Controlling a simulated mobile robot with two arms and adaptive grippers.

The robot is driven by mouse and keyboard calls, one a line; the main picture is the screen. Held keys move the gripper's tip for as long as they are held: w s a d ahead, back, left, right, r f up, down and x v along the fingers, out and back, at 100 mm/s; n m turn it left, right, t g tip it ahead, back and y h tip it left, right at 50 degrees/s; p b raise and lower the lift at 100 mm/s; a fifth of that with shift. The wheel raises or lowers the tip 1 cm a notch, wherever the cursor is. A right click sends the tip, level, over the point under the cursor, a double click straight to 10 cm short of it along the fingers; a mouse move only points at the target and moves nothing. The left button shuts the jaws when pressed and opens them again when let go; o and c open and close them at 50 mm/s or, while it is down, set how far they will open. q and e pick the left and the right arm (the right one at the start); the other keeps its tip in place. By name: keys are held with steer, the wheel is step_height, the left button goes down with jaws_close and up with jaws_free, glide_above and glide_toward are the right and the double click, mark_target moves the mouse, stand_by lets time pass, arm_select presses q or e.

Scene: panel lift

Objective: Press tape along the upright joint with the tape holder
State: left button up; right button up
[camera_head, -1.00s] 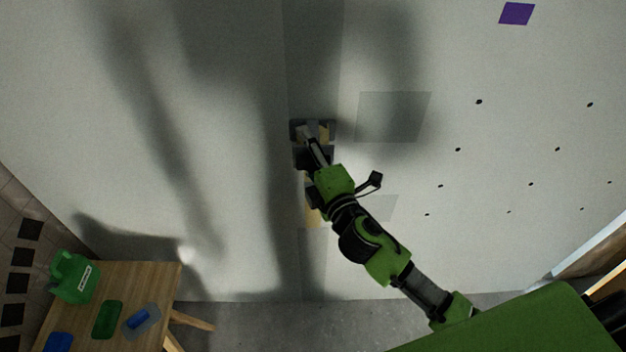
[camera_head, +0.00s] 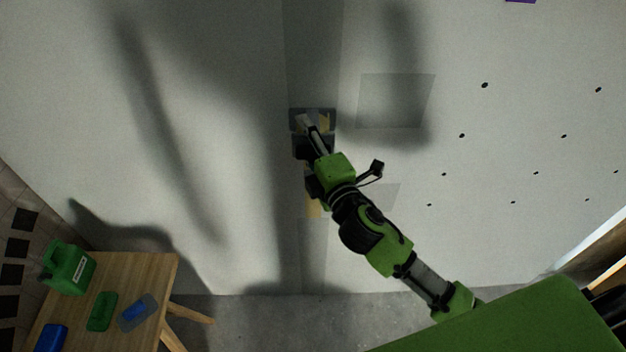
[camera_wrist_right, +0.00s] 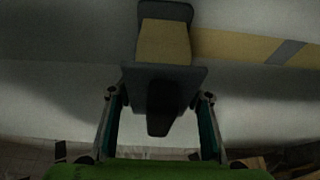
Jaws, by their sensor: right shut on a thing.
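The upright joint (camera_head: 313,250) shows in the head view as a grey vertical strip down the pale wall. The tape holder (camera_head: 313,114) is at the strip, its dark head against or very close to the wall. My right gripper (camera_head: 308,138) is shut on the holder's dark handle. In the right wrist view the holder (camera_wrist_right: 166,78) stands between the two fingers of the gripper (camera_wrist_right: 160,120), with a yellow roll at its far end. Yellowish tape (camera_head: 312,209) shows on the strip below the holder, and also in the right wrist view (camera_wrist_right: 235,46). My left gripper is out of view.
A wooden table (camera_head: 150,268) at the lower left carries a green canister (camera_head: 68,268), a green dish (camera_head: 102,311) and blue items (camera_head: 138,312). The wall has faint grey patches (camera_head: 396,101) and several dark dots at the right. Shadows fall on the wall.

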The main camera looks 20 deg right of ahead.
arm_select(q)
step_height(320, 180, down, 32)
steer(key=b, duration=3.1)
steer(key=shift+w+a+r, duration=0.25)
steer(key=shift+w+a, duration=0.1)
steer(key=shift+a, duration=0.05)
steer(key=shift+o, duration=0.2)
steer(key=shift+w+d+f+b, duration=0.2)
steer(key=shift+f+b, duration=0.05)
steer(key=shift+b, duration=0.1)
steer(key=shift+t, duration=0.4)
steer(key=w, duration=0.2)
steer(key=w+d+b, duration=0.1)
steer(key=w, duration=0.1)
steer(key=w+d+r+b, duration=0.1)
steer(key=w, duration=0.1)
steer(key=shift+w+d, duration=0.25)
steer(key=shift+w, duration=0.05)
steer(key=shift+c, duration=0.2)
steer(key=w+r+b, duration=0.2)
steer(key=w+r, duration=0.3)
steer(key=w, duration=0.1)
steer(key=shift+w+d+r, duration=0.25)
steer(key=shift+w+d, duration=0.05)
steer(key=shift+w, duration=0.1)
